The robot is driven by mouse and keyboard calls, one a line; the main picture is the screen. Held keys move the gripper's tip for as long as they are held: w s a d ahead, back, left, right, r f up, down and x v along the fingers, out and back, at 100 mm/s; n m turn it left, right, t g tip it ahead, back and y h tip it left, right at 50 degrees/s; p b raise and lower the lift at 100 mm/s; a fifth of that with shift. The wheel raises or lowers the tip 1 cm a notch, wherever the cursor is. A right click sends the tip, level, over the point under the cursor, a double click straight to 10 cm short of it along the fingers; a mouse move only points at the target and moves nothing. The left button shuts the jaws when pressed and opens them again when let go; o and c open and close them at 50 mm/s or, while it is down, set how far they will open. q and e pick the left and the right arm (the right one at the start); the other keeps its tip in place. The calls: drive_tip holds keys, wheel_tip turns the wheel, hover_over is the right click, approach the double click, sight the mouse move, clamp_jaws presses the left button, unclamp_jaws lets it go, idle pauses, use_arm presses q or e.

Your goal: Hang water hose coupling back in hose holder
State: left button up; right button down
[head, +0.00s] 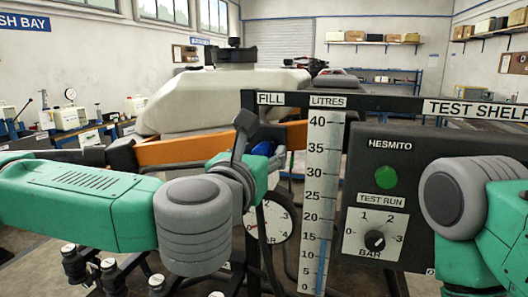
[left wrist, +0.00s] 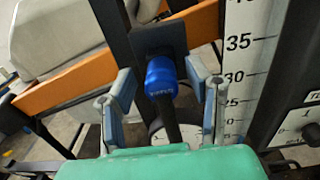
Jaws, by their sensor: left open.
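The blue hose coupling (left wrist: 161,76) shows in the left wrist view with a black hose (left wrist: 171,122) running down from it. A dark plate (left wrist: 158,40), which may be the hose holder, is right behind its top; I cannot tell whether the coupling is seated in it. My left gripper (left wrist: 160,82) is open, with one finger on each side of the coupling and visible gaps to both. In the head view a bit of the blue coupling (head: 264,148) shows beyond my left wrist, which hides most of the gripper. My right gripper is out of view; only its arm shows at the right.
A litre scale (head: 322,200) and a control box (head: 385,195) with a green button and dial stand right of the coupling. A round gauge (head: 270,221) sits below. An orange bar (head: 180,150) and a large pale tank (head: 215,95) are behind.

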use_arm(q)
drive_tip(key=shift+a, duration=0.35)
drive_tip(key=shift+d, duration=0.7)
drive_tip(key=shift+w+a, duration=0.1)
drive_tip(key=shift+a, duration=0.6)
drive_tip(key=shift+d, duration=0.8)
drive_tip(key=shift+a, duration=0.1)
drive_tip(key=shift+a, duration=0.1)
drive_tip(key=shift+a, duration=0.1)
clamp_jaws()
drive_tip(key=shift+s, duration=0.2)
